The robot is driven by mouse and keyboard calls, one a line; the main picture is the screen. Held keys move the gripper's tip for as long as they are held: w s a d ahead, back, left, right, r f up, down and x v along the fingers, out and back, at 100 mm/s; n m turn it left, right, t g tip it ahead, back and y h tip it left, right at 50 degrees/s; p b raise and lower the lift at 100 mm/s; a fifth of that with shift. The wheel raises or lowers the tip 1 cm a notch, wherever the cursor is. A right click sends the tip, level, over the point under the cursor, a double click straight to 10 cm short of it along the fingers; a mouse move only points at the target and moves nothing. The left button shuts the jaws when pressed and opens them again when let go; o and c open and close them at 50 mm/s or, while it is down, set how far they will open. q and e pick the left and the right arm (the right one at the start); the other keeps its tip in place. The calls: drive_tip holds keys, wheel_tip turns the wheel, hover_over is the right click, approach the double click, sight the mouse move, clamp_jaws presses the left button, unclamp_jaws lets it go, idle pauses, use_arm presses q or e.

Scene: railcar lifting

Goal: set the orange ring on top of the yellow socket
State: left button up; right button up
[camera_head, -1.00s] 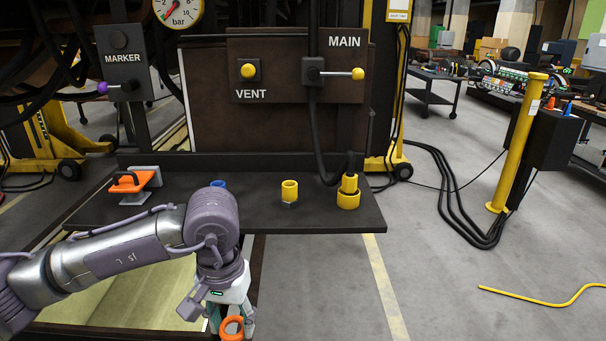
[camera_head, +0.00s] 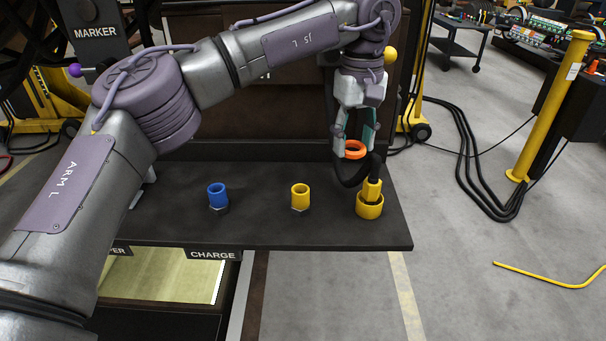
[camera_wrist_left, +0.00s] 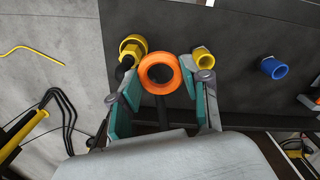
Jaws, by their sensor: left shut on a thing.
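My left gripper (camera_head: 357,140) is shut on the orange ring (camera_head: 355,150), pointing down. It holds the ring in the air, in front of the black hose and just above and behind the right-hand yellow fitting (camera_head: 370,207), which has a yellow hose plug in it. A second yellow socket (camera_head: 300,191), open at the top, stands upright on the dark shelf to the left. In the left wrist view the ring (camera_wrist_left: 160,89) sits between the fingertips. There the plugged fitting (camera_wrist_left: 131,46) is left of it and the open yellow socket (camera_wrist_left: 203,55) right. My right gripper is not in view.
A blue socket (camera_head: 218,197) stands further left on the dark shelf (camera_head: 265,232). The black hose (camera_head: 340,179) loops down to the yellow plug. A yellow post (camera_head: 552,105) and floor cables (camera_head: 482,190) are off to the right. The shelf's front strip is clear.

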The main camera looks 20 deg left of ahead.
use_arm(q)
drive_tip(key=a+f+p, duration=0.2)
drive_tip(key=a+f, duration=0.2)
drive_tip(key=a, duration=0.1)
drive_tip(key=a+f+p, duration=0.2)
drive_tip(key=a+f, duration=0.3)
drive_tip(key=shift+s+f, duration=0.1)
drive_tip(key=shift+f, duration=0.35)
drive_tip(key=shift+f+b, duration=0.4)
drive_tip(key=shift+f, duration=0.1)
drive_tip(key=o, duration=0.8)
drive_tip(key=shift+o, duration=0.2)
